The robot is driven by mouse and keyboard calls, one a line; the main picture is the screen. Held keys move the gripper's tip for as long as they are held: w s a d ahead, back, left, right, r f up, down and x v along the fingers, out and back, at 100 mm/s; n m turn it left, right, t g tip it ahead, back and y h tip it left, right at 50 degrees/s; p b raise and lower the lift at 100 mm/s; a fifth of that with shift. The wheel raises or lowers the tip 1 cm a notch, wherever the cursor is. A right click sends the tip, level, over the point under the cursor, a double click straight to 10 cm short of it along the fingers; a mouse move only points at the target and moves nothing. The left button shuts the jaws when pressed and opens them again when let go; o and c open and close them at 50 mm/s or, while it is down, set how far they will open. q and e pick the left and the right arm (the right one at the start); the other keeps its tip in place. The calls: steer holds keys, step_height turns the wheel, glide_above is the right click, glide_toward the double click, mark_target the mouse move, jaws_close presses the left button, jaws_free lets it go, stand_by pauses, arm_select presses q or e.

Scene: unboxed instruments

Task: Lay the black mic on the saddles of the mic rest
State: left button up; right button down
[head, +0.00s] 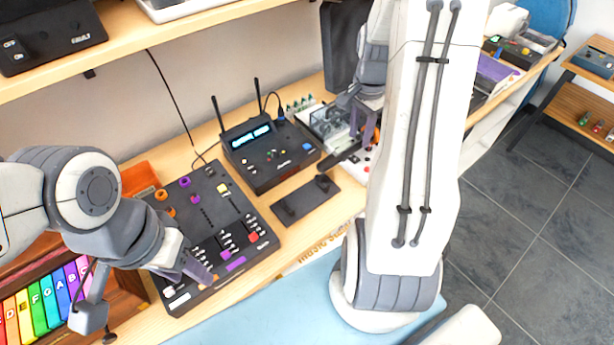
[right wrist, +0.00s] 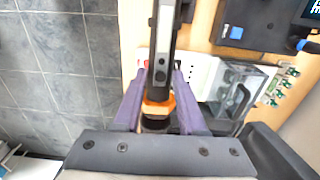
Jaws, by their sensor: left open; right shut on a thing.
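The mic rest (head: 305,200) is a dark flat plate with two small raised saddles, lying on the wooden bench right of the mixer. My right gripper (right wrist: 157,108) is shut on the black mic (right wrist: 162,55), at an orange band near its lower end in the right wrist view. In the head view the mic (head: 338,161) is a dark bar beyond the rest's far right end; my right arm partly hides the gripper (head: 369,125). Whether the mic touches anything below is unclear. My left gripper (head: 145,290) is open and empty by the mixer and the rainbow keyboard.
A mixer (head: 180,295) with knobs and sliders lies left of the rest. A black receiver (head: 268,150) with two antennas stands behind it. A clear-topped device (head: 325,122) is near the right gripper. A shelf (head: 190,30) overhangs the back left.

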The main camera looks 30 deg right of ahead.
steer(key=a+f+p, duration=0.1)
steer(key=a+f, duration=0.1)
steer(key=a, duration=0.1)
steer(key=a+f, duration=0.2)
steer(key=a, duration=0.1)
steer(key=a+f+p, duration=0.1)
steer(key=a+f, duration=0.1)
steer(key=a, duration=0.2)
steer(key=shift+w+p, duration=0.35)
steer(key=shift+w, duration=0.05)
steer(key=f, duration=0.2)
steer(key=a+f+p, duration=0.1)
steer(key=f, duration=0.1)
steer(key=shift+f, duration=0.25)
steer(key=shift+f, duration=0.1)
steer(key=shift+f, duration=0.15)
steer(key=shift+c, duration=2.3)
jaws_free()
